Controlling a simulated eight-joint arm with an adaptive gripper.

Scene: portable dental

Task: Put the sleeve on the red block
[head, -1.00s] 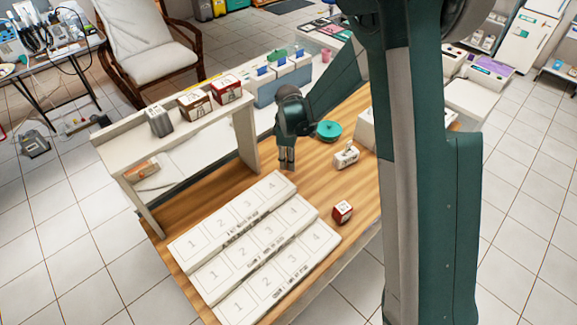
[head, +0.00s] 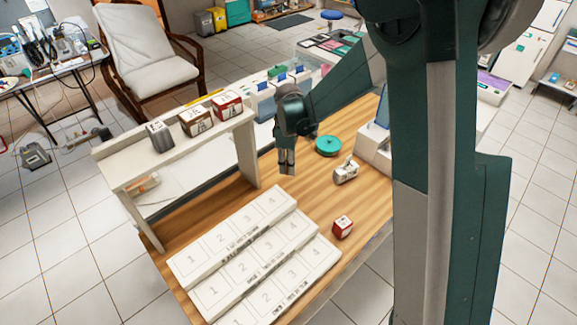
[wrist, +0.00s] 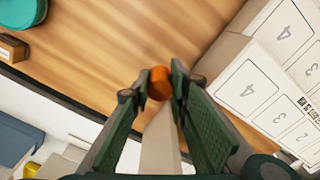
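My gripper (head: 287,168) points down over the wooden table between the shelf and the teal dish. In the wrist view a small orange cylinder (wrist: 160,82) sits between its fingertips, which appear to touch both sides. I cannot tell for sure that this is the sleeve. The head view does not show the cylinder. A red block (head: 343,227) with a white labelled top stands on the table, right of the numbered trays and apart from my gripper. Another red block (head: 227,104) with a white top stands on the shelf.
White numbered trays (head: 215,245) fill the front left of the table. The white shelf (head: 165,153) also holds a grey block (head: 160,135) and a brown block (head: 196,121). A teal round dish (head: 328,146) and a white labelled item (head: 346,172) lie right of my gripper. Bare wood lies between.

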